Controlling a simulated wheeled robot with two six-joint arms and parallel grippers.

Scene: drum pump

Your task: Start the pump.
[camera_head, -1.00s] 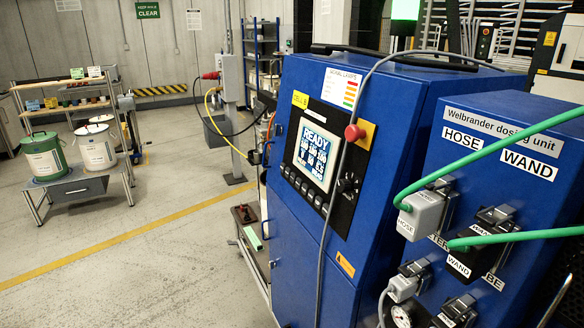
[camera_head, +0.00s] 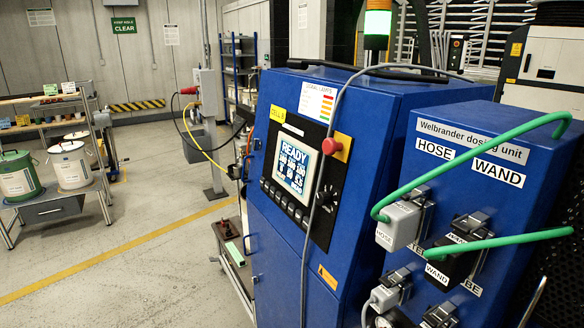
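A blue pump cabinet (camera_head: 350,130) stands in the middle. Its lit screen (camera_head: 294,167) reads READY, with rows of figures too small to read surely. A row of dark buttons (camera_head: 284,200) runs below the screen, and a dark knob (camera_head: 328,196) sits to its right. A red mushroom button (camera_head: 331,146) on a yellow plate is at the panel's upper right. Beside it, the blue Welbrander dosing unit (camera_head: 480,115) carries a grey HOSE connector (camera_head: 398,226) and a black WAND connector (camera_head: 449,263), each with a green cable. Neither gripper is in view.
A green lamp (camera_head: 378,24) is lit behind the cabinet. A low trolley (camera_head: 233,254) stands at the cabinet's left. A bench with green and white drums (camera_head: 70,166) is at far left. The floor between, with a yellow line (camera_head: 120,250), is clear.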

